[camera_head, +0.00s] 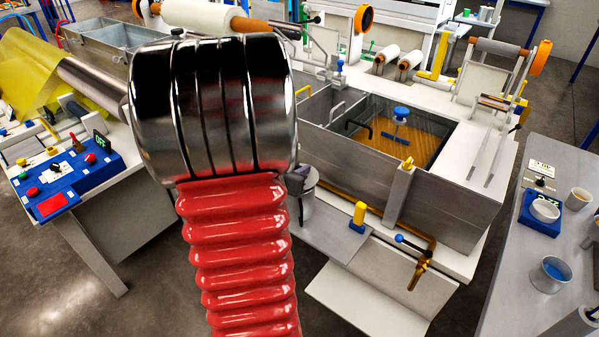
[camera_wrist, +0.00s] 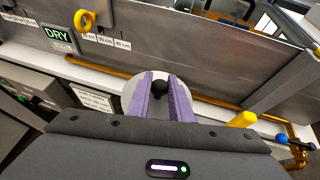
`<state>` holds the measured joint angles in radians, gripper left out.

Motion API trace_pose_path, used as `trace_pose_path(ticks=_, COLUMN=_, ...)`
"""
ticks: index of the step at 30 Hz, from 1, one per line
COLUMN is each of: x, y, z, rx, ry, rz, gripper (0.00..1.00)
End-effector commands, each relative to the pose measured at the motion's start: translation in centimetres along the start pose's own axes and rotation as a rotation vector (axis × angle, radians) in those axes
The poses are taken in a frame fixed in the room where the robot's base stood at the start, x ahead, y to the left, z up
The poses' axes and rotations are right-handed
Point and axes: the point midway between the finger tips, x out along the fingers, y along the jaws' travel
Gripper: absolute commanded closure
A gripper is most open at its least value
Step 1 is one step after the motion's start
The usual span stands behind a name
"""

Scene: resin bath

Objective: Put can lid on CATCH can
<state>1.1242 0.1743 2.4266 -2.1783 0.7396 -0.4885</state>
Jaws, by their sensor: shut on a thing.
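In the wrist view, the two purple fingers of my gripper (camera_wrist: 160,92) are closed around a small black knob (camera_wrist: 160,87). Under them is a pale grey round lid (camera_wrist: 129,90), mostly hidden by the fingers. In the head view, my red and chrome arm covers much of the left middle, and only a bit of my gripper (camera_head: 298,171) shows at its right edge.
The steel resin bath (camera_head: 455,205) stands right beside the gripper. A yellow handle (camera_head: 358,215) and a brass valve (camera_head: 418,272) sit low on its front. A blue control panel (camera_head: 68,178) is at left. A side bench (camera_head: 520,275) with cups is at right.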

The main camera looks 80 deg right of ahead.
Motion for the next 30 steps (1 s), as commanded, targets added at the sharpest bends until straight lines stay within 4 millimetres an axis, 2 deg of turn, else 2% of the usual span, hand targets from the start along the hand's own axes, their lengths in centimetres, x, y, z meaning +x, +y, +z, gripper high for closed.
trace_pose_path(ticks=5, x=0.8, y=0.0, z=-1.6, rx=-0.002, ry=0.002, rz=-0.001, gripper=1.00)
trace_pose_path(ticks=13, x=0.9, y=-0.1, z=-2.1, rx=-0.002, ry=0.008, rz=0.000, gripper=1.00)
trace_pose_path(ticks=14, x=0.9, y=-0.1, z=-2.2, rx=-0.002, ry=0.009, rz=0.000, gripper=0.80)
trace_pose_path(ticks=21, x=0.9, y=-0.2, z=-2.5, rx=-0.003, ry=0.015, rz=-0.002, gripper=0.63)
trace_pose_path(ticks=30, x=0.8, y=-0.3, z=-2.6, rx=-0.001, ry=0.017, rz=-0.005, gripper=0.62)
